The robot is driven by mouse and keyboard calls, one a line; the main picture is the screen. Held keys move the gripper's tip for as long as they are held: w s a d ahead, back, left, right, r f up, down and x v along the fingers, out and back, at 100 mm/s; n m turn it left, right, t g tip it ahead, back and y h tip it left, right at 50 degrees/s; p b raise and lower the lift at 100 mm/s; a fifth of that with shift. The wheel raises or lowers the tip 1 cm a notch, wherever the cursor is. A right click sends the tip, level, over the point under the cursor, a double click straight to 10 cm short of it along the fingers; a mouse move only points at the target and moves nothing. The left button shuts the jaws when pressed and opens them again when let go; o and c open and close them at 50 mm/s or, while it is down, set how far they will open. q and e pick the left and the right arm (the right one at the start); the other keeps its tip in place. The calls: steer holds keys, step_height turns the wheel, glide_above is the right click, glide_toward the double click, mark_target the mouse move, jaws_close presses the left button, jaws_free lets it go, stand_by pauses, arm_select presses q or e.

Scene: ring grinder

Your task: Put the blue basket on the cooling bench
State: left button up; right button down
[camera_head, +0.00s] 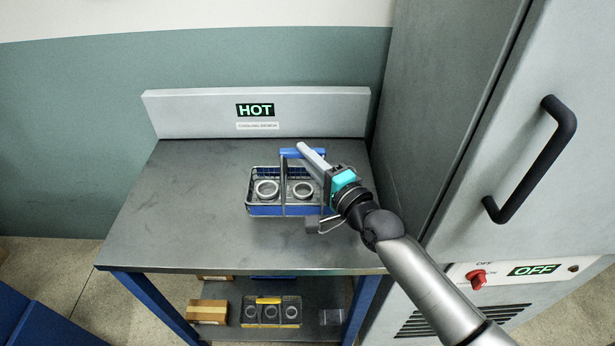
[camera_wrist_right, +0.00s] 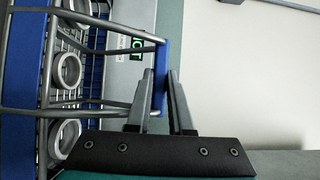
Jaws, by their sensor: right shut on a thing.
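The blue basket (camera_head: 263,210) has wire sides, a blue rim and a tall handle with a blue grip bar (camera_head: 303,153). It holds rings, two of which (camera_head: 267,189) show clearly. It is level at the metal bench top (camera_head: 180,215), right of centre; I cannot tell whether it touches or hangs just above. My right gripper (camera_head: 322,162) comes from the right and is shut on the handle's grip bar. In the right wrist view the bar (camera_wrist_right: 161,75) lies between the fingertips (camera_wrist_right: 163,85), with the basket (camera_wrist_right: 45,90) at the left. My left gripper is not in view.
A lit HOT sign (camera_head: 255,110) is on the bench's backboard (camera_head: 190,115). The bench's left half is clear. A grey cabinet with a black handle (camera_head: 535,160) and OFF display (camera_head: 533,269) stands close on the right. The lower shelf holds a yellow-handled basket (camera_head: 270,312) and a cardboard box (camera_head: 207,311).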

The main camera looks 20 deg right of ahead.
steer(key=shift+f+b, duration=0.8)
steer(key=shift+f, duration=1.1)
steer(key=shift+f, duration=0.25)
steer(key=c, duration=0.8)
jaws_free()
steer(key=shift+f, duration=0.1)
steer(key=shift+s, duration=0.15)
steer(key=v, duration=1.1)
steer(key=shift+s+d+p, duration=0.15)
steer(key=shift+s+p, duration=0.2)
steer(key=shift+p, duration=0.05)
